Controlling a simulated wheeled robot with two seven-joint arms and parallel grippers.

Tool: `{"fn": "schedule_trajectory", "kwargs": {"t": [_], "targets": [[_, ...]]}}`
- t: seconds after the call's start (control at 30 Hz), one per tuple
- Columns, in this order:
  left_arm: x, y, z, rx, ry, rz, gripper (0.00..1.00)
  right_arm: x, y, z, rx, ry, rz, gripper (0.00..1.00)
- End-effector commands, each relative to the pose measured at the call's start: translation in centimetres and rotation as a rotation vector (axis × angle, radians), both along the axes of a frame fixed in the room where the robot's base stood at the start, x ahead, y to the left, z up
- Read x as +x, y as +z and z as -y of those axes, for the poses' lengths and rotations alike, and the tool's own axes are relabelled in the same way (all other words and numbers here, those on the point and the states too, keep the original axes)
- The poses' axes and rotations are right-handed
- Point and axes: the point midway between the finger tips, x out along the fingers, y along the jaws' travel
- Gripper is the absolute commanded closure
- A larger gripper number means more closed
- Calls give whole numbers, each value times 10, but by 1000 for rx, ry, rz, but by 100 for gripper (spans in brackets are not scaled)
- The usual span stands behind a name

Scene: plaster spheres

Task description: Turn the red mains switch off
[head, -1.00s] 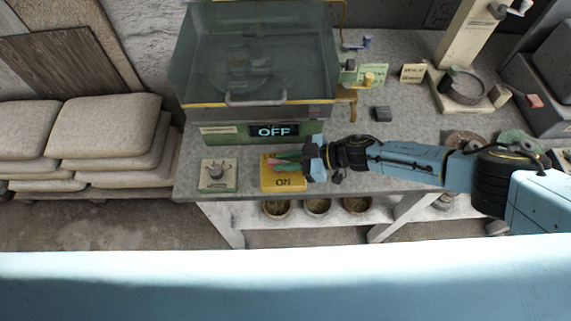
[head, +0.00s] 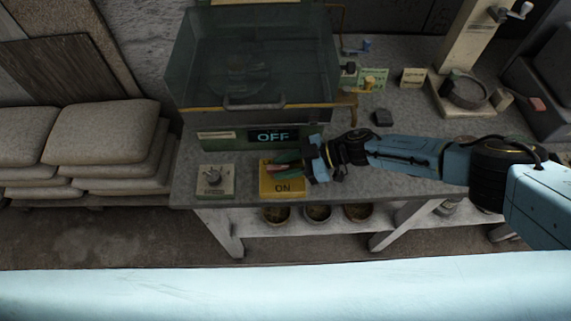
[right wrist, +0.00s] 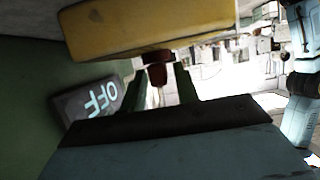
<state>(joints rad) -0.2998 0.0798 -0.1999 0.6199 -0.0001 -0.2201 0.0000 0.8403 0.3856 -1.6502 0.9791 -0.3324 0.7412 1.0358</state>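The yellow switch box (head: 283,190), marked ON at its front, sits near the bench's front edge; its yellow body also fills the top of the right wrist view (right wrist: 145,28). The red switch (right wrist: 157,74) sticks out from it. My right gripper (head: 285,163) reaches in from the right over the box. In the right wrist view its two green fingers stand either side of the red switch, with a narrow bright gap at the right finger. Whether the left finger touches is unclear. My left gripper is not in view.
A green panel with an OFF display (head: 274,136) stands behind the box, under a clear-sided tank (head: 250,65). A pale box with a grey knob (head: 214,181) sits to the left. Bowls stand on the shelf below.

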Motion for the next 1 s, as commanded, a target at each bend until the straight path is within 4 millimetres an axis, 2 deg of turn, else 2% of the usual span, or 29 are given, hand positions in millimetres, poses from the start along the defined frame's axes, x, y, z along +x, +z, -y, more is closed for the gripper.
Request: {"fn": "schedule_trajectory", "kwargs": {"t": [0.3,0.43,0.57,0.8,1.0], "targets": [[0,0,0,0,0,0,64,0,1,0,2,0,-1,62],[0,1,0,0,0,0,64,1,4,7,2,-1,-1,62],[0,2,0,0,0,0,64,2,13,27,1,-3,1,62],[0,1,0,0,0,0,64,2,33,78,0,-3,0,62],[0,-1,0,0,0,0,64,2,46,109,1,-2,1,62]]}}
